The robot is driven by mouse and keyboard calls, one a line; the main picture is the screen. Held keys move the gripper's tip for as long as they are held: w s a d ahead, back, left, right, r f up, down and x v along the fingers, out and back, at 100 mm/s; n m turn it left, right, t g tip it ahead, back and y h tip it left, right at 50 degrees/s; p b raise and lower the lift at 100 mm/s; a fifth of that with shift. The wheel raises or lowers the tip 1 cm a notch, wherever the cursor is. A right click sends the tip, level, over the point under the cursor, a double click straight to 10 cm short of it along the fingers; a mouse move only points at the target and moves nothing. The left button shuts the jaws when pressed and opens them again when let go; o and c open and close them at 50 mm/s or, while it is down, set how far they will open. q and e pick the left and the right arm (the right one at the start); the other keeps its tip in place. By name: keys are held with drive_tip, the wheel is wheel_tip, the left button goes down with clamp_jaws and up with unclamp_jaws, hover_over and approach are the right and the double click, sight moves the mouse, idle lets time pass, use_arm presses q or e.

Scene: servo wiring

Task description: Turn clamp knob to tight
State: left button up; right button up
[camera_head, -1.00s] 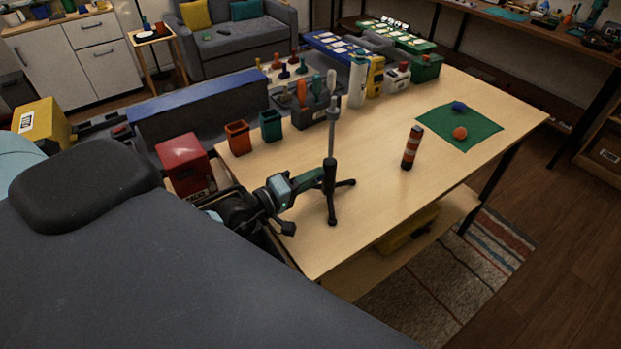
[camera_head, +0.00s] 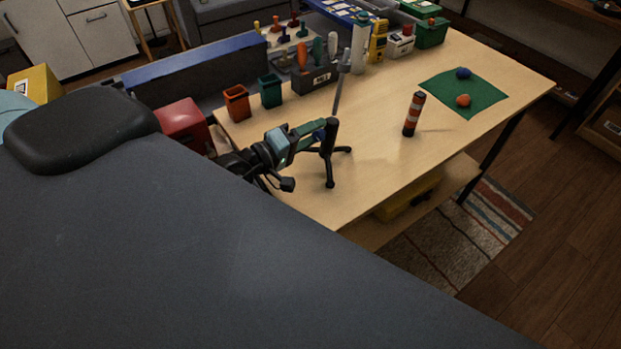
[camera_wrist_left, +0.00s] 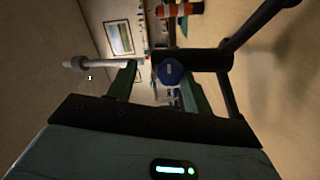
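A black tripod stand (camera_head: 329,160) stands on the table near its front left edge. Its grey rod (camera_head: 341,90) leans to the right above the black post. A round blue clamp knob (camera_wrist_left: 171,72) shows in the left wrist view, against the dark post (camera_wrist_left: 207,60). My left gripper (camera_head: 316,131) reaches the stand from the left. In the left wrist view its two green fingers (camera_wrist_left: 160,78) are apart, with the knob between their tips. A gap shows at the left finger; contact at the right one cannot be told. My right gripper is out of view.
A red-and-black striped cylinder (camera_head: 413,114) stands right of the stand. A green mat (camera_head: 480,100) holds a blue and an orange ball. An orange bin (camera_head: 237,103) and a teal bin (camera_head: 270,91) stand behind my left gripper.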

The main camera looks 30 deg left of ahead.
use_arm(q)
drive_tip(key=s+d+r, duration=0.1)
drive_tip(key=s+d, duration=0.3)
drive_tip(key=s, duration=0.2)
drive_tip(key=s+d+r+b, duration=0.1)
drive_tip(key=s+d, duration=0.3)
drive_tip(key=s, duration=0.3)
drive_tip(key=shift+s+d, duration=0.25)
drive_tip(key=shift+d, duration=0.05)
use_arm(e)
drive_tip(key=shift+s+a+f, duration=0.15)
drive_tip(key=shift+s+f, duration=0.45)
use_arm(q)
drive_tip(key=shift+f, duration=0.15)
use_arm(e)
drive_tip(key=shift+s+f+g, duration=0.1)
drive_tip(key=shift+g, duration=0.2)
